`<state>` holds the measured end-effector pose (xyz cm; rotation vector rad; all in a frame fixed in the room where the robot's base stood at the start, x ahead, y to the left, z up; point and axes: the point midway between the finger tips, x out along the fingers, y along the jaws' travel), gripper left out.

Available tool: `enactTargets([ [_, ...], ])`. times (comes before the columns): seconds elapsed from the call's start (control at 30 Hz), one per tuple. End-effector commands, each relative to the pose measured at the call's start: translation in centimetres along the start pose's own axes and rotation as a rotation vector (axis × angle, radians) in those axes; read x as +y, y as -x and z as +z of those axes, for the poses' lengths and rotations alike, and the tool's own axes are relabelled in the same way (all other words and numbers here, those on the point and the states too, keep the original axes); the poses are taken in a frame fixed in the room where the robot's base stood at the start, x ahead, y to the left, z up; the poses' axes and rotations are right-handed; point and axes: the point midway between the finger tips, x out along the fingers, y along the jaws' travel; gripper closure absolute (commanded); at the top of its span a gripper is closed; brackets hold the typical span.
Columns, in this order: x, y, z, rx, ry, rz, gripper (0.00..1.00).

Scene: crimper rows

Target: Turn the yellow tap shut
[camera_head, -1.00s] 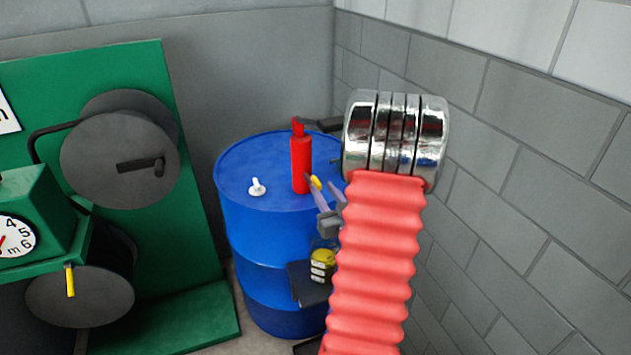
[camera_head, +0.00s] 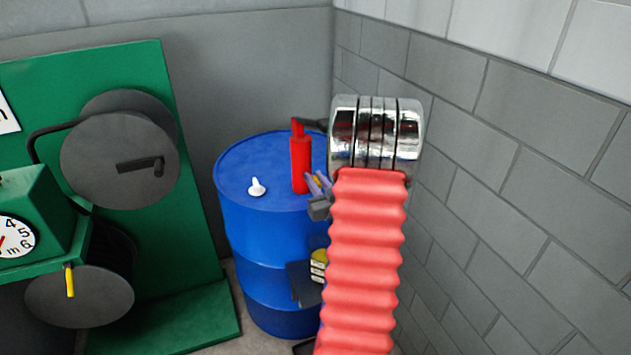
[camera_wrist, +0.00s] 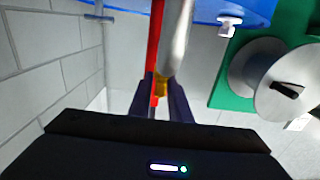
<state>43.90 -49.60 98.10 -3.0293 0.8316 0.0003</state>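A small yellow piece (camera_head: 318,177) shows beside the red cylinder at my fingertips. In the wrist view the yellow piece (camera_wrist: 161,87) sits between my two fingers, at the end of a pale grey rod-like part; I cannot tell whether they touch it. A second yellow part, an upright lever (camera_head: 70,281), is on the green machine at the left, far from my gripper. I cannot tell for sure which is the tap. My gripper (camera_head: 317,184) has its fingers apart, near the right rim of the blue drum. My arm hides the drum's right side.
The blue drum (camera_head: 238,235) carries a red cylinder (camera_head: 300,165) and a small white fitting (camera_head: 256,187). The green machine (camera_head: 195,240) with grey discs and a dial stands at the left. A grey block wall (camera_head: 500,200) closes the right side.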

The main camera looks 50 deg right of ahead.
Motion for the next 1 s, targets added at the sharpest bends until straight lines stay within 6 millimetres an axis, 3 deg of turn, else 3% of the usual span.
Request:
enactTargets([
  [0.23, -0.04, 0.01, -0.01, 0.000, 0.000, -0.001, 1.00],
  [1.0, -0.38, -0.06, 0.00, -0.001, 0.000, 0.085, 1.00],
])
